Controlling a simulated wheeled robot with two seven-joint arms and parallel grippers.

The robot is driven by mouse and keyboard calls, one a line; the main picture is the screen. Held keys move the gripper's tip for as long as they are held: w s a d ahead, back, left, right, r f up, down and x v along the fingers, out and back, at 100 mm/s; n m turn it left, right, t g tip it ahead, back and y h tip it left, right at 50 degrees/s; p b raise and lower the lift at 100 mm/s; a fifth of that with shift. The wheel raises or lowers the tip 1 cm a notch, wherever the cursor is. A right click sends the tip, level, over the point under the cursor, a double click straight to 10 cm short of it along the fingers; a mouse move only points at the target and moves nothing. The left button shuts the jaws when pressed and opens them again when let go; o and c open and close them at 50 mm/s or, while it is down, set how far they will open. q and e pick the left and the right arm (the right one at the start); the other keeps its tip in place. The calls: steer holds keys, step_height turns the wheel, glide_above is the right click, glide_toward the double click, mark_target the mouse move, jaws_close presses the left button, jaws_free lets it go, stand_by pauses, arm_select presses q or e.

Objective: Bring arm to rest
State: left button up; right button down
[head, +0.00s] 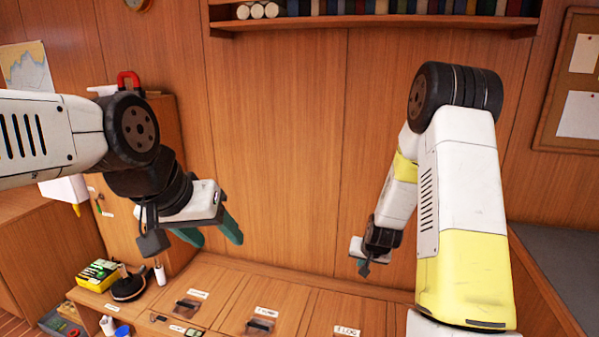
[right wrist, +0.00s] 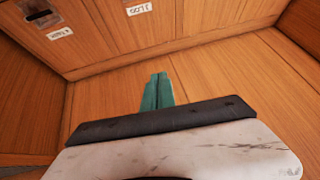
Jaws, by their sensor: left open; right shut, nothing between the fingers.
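My left gripper (head: 211,235) hangs in the air at the left of the head view, its green fingers spread apart with nothing between them. It is above the left part of the wooden counter. My right arm reaches up and then down on the right side of the head view. Its gripper (head: 364,269) is small there, above the counter's right part near the wall. In the right wrist view the green fingers of this gripper (right wrist: 157,92) lie together, empty, with wood panelling beyond them. Neither gripper touches anything that I can see.
The wooden counter (head: 235,295) has labelled lids with dark recesses. At its left are a yellow-green box (head: 98,274), a dark round item (head: 129,286) and a blue lid (head: 123,331). A bookshelf (head: 375,20) and a pinboard (head: 572,80) are on the walls.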

steer(key=s+a+r, duration=0.1)
steer(key=s+r, duration=0.2)
steer(key=r, duration=0.4)
steer(key=s+a+r+n+y, duration=0.1)
steer(key=s+r, duration=0.2)
steer(key=r, duration=0.4)
steer(key=s+a+r, duration=0.2)
steer(key=s+r, duration=0.1)
steer(key=r, duration=0.3)
steer(key=s+r+n, duration=0.1)
steer(key=s+r, duration=0.4)
steer(key=s, duration=0.5)
steer(key=s+a+r+n+y, duration=0.1)
steer(key=s+r, duration=0.4)
steer(key=s, duration=0.5)
steer(key=shift+r, duration=0.15)
